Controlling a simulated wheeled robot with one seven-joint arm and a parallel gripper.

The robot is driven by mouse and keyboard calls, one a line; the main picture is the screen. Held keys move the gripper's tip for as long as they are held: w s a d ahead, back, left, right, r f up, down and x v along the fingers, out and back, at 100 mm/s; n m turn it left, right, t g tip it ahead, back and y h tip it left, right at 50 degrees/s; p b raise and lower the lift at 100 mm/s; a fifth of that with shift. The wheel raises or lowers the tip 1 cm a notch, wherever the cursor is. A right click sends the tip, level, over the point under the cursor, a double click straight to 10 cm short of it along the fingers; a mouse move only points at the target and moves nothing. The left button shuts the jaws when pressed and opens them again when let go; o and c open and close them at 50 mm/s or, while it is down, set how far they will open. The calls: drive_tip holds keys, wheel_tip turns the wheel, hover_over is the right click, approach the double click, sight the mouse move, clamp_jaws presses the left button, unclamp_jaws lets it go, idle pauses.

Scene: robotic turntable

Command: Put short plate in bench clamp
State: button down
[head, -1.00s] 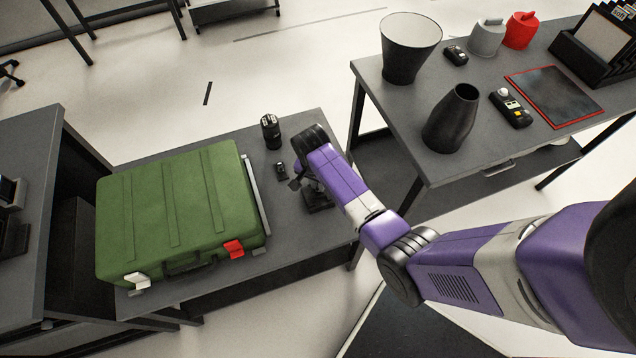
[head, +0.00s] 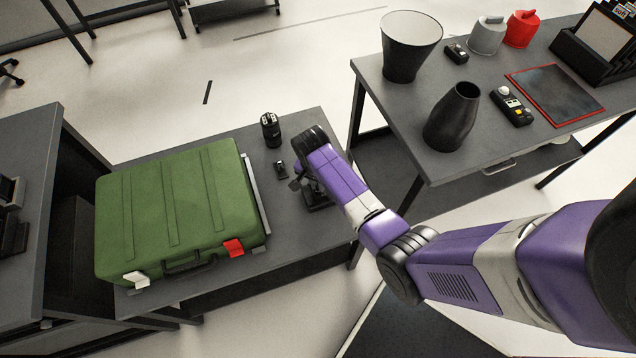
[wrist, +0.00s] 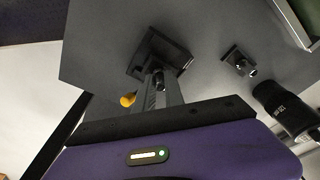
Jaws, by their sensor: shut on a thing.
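The bench clamp appears to be the dark device with a square base (wrist: 176,50) under my gripper in the wrist view. Its base also shows in the head view (head: 318,200), partly covered by my arm. A yellow-orange knob (wrist: 128,99) shows beside it. My gripper (wrist: 158,82) is shut right at the clamp, with the fingers dark against it. The short plate cannot be made out clearly; what the fingers hold is mostly hidden. I cannot tell whether it sits between the clamp's jaws.
A small black fixture (head: 281,168) and a black cylinder (head: 271,131) stand near the clamp on the grey table (head: 300,240). A green case (head: 175,210) fills the table's left. A second table at right holds a dark vase (head: 452,118) and a cone-shaped bin (head: 408,48).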

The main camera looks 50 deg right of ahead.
sight(317, 193)
drive_tip(key=shift+f+b, duration=0.4)
drive_tip(key=shift+f, duration=0.25)
drive_tip(key=c, duration=1.3)
unclamp_jaws()
drive_tip(key=shift+r, duration=0.1)
drive_tip(key=shift+c, duration=0.2)
wheel_tip(317, 193, up, 8)
drive_tip(key=a, duration=0.1)
drive_tip(key=shift+s, duration=0.1)
